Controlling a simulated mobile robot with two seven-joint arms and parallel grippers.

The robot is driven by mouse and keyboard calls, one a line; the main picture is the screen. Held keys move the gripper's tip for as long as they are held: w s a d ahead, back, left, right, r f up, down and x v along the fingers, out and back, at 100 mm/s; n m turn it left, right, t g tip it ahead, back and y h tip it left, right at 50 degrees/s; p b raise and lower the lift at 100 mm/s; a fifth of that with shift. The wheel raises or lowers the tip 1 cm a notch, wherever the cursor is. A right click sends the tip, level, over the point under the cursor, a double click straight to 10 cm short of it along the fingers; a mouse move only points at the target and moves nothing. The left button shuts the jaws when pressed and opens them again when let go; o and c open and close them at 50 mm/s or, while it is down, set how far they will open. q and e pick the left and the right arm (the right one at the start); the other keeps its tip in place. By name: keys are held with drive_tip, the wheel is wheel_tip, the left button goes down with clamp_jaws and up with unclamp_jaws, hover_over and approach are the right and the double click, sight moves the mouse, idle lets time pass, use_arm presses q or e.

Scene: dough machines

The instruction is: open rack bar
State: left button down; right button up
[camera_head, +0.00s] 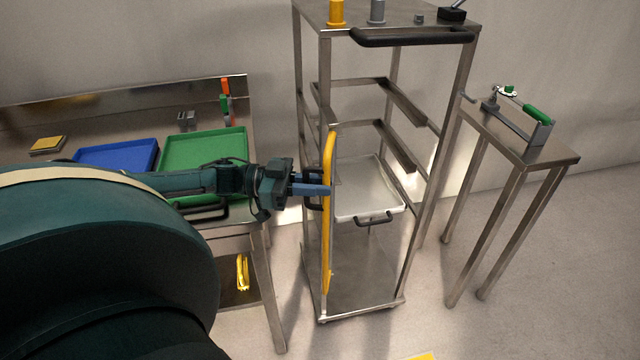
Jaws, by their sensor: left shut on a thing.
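The metal rack (463,75) stands in the middle of the view. Its yellow bar (328,240) runs upright along the rack's front left post. My left gripper (318,190) reaches in from the left and is shut on the yellow bar at about its middle height. The fingers partly cover the bar there. A tray (365,188) with a black handle sits on a lower level inside the rack. My right gripper is not in view.
A steel table at left holds a blue tray (115,157) and a green tray (205,150). A small steel stand (560,157) with a green-handled device (535,115) is at right. Floor between rack and stand is clear.

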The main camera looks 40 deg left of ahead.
use_arm(q)
drive_tip(key=shift+s+a+f, duration=0.15)
drive_tip(key=shift+s+f, duration=0.05)
drive_tip(key=shift+f, duration=0.05)
drive_tip(key=c, duration=1.8)
unclamp_jaws()
drive_tip(key=shift+o, duration=1.4)
drive_tip(key=shift+s+a+r, duration=0.15)
drive_tip(key=shift+s+a, duration=0.05)
drive_tip(key=shift+o, duration=0.3)
drive_tip(key=shift+w, duration=0.15)
drive_tip(key=v, duration=1.2)
drive_tip(key=shift+d, duration=0.15)
